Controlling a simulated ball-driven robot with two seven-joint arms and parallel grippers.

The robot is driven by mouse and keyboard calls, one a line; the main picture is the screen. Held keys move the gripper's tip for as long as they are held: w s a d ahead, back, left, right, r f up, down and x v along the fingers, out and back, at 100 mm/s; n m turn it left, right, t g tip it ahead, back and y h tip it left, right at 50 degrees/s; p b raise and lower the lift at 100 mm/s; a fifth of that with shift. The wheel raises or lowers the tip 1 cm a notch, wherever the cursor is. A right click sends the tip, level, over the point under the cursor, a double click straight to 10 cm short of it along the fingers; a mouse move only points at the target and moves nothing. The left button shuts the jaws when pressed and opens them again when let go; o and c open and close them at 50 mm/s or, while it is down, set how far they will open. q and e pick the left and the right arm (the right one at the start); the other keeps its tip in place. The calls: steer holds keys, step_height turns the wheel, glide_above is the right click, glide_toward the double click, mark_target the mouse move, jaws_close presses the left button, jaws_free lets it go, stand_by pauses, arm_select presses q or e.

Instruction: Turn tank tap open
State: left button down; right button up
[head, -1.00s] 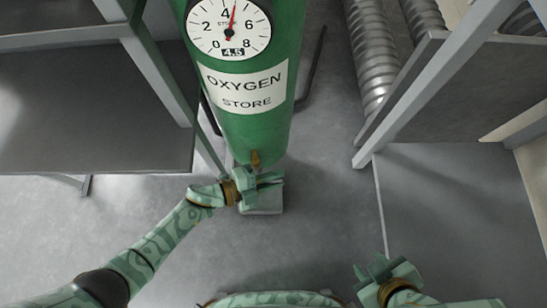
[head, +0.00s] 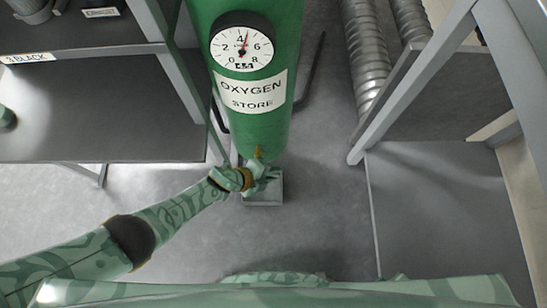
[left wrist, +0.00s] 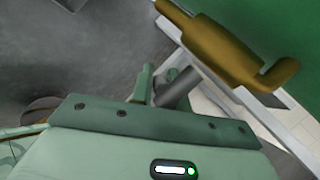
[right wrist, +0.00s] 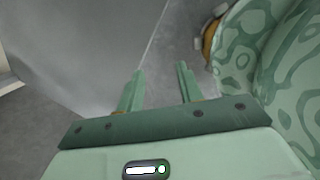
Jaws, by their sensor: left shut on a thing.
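The tall green oxygen tank (head: 250,110) stands at the centre of the head view. Its brass tap (head: 259,152) sticks out low on the front. In the left wrist view the brass tap body (left wrist: 225,45) crosses the top right, with a bent spout. My left gripper (head: 264,178) is at the tap, just below the brass part. It is shut on the tap's dark grey handle (left wrist: 178,88), partly hidden by the jaws. My right gripper (right wrist: 158,85) is open and empty in the right wrist view, away from the tank.
A round gauge (head: 242,48) on the tank has its needle a little above 4. A grey block (head: 263,196) lies on the floor below the tap. A dark shelf unit (head: 110,120) stands left, ribbed ducts (head: 368,70) and a metal frame (head: 410,85) right. Floor in front is clear.

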arm_select(q)
steer(key=shift+a+f+y+p, duration=0.25)
steer(key=shift+y+p, duration=0.15)
steer(key=shift+y, duration=0.2)
arm_select(e)
steer(key=shift+y, duration=0.3)
steer(key=shift+s+a+f, duration=0.15)
steer(key=shift+s+f, duration=0.7)
steer(key=shift+s, duration=0.15)
steer(key=shift+s+a+f, duration=0.1)
steer(key=shift+s+f, duration=0.7)
steer(key=shift+s, duration=0.15)
arm_select(q)
steer(key=c, duration=1.4)
jaws_free()
steer(key=shift+o, duration=0.2)
